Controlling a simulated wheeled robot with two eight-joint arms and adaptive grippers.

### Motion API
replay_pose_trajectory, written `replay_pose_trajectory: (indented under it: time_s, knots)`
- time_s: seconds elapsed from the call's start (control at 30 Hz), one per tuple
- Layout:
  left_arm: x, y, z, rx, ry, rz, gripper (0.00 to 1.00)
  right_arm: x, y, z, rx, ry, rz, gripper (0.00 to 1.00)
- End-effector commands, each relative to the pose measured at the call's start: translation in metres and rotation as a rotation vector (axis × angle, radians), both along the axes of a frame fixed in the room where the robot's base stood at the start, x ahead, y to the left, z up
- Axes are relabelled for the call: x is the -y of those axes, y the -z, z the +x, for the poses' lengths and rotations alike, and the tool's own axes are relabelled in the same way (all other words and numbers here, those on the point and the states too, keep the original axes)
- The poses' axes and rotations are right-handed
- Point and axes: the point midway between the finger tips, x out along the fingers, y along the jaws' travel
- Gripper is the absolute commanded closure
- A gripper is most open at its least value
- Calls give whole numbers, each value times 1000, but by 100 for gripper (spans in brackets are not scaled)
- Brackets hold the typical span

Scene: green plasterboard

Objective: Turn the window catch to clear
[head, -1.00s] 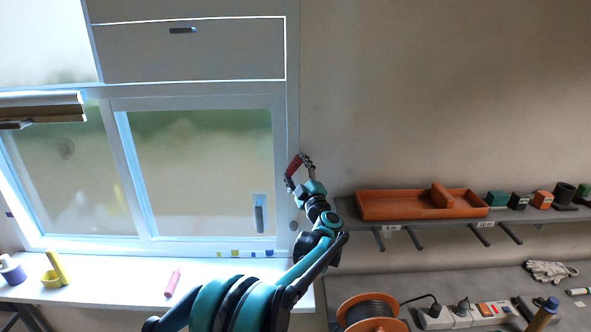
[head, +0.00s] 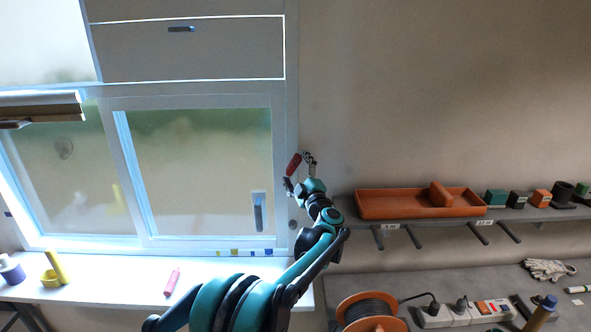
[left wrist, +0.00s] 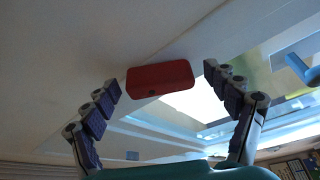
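A red handle-like block (head: 293,165) is at the right edge of the window frame; whether it is the catch is not clear. In the left wrist view the red block (left wrist: 160,78) lies between and beyond the fingers. My left gripper (head: 299,172) is open around it, with a gap at each finger in the wrist view (left wrist: 165,95). A blue-grey lever handle (head: 258,214) hangs downward on a pale plate on the right pane. It also shows in the left wrist view (left wrist: 298,66). My right gripper is not in view.
A shelf (head: 345,212) right of my arm holds an orange tray (head: 385,205) and several small blocks. Below it are a cable reel (head: 350,302) and a power strip (head: 435,318). The white sill (head: 110,290) holds a pink tube (head: 172,282). The wall above the shelf is clear.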

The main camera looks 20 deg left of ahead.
Motion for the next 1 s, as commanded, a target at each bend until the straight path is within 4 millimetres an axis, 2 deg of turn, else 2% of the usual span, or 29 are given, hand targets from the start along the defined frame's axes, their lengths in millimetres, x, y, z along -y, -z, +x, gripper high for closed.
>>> replay_pose_trajectory:
  time_s: [0.27, 0.37, 0.7, 0.83, 1.0]
  knots:
    - [5, 1, -6, -1, 2, 1, 14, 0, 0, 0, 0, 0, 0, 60]
    - [15, 4, -18, 0, 3, 1, 14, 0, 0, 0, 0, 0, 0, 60]
    - [56, 18, -75, -1, 3, 0, 14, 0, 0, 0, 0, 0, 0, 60]
    - [65, 21, -88, 0, 2, 0, 14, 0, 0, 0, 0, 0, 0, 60]
    - [69, 23, -96, 0, 0, 0, 14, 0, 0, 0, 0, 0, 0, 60]
